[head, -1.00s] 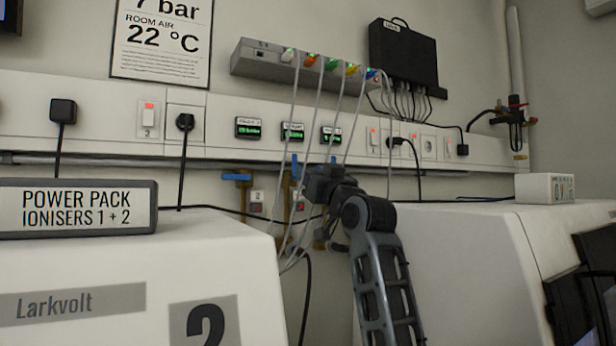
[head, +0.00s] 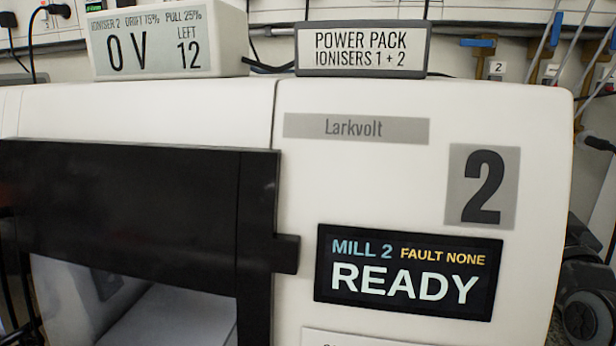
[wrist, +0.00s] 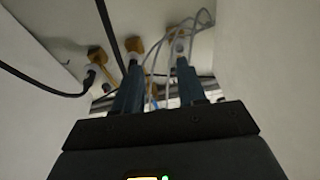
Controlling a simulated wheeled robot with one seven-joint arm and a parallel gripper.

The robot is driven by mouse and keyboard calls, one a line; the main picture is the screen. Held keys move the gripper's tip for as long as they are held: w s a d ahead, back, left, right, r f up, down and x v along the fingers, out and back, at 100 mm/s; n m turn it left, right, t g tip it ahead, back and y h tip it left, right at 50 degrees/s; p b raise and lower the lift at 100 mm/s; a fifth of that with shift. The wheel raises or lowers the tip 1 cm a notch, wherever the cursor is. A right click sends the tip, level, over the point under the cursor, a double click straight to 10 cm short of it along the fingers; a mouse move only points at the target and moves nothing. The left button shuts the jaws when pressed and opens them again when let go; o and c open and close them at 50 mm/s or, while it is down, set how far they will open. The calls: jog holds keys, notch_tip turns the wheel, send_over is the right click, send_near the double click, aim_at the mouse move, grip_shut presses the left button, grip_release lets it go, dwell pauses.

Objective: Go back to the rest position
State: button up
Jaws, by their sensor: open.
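My gripper (wrist: 159,88) shows in the wrist view with its two dark fingers apart. Nothing is clearly held between them. Thin pale cables (wrist: 182,30) run just beyond the fingertips, and I cannot tell if they touch. In the head view only part of my arm (head: 585,295) shows, at the right edge beside mill 2 (head: 400,200). I cannot make out my fingers there.
Mill 2's screen (head: 408,272) reads READY, FAULT NONE. A power pack (head: 361,50) and an ioniser box (head: 165,42) reading 0 V stand on top. Brass-coloured fittings (wrist: 100,62) and a dark cable (wrist: 40,82) lie near my gripper, between pale side walls.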

jog(key=s+a+f+n+g+y, duration=0.1)
jog(key=s+a+f, duration=0.5)
jog(key=s+f, duration=0.4)
jog(key=s+a+f+g+y, duration=0.1)
jog(key=s+a+f, duration=0.5)
jog(key=s+f, duration=0.4)
jog(key=s+a+n+g+y, duration=0.1)
jog(key=s+a, duration=0.2)
jog(key=s, duration=0.9)
jog(key=s+a+r+n+g+y, duration=0.1)
jog(key=s+a+y, duration=0.1)
jog(key=s, duration=1.1)
jog(key=shift+a+r+n+g, duration=0.3)
jog(key=shift+a+g, duration=0.1)
jog(key=shift+a, duration=0.2)
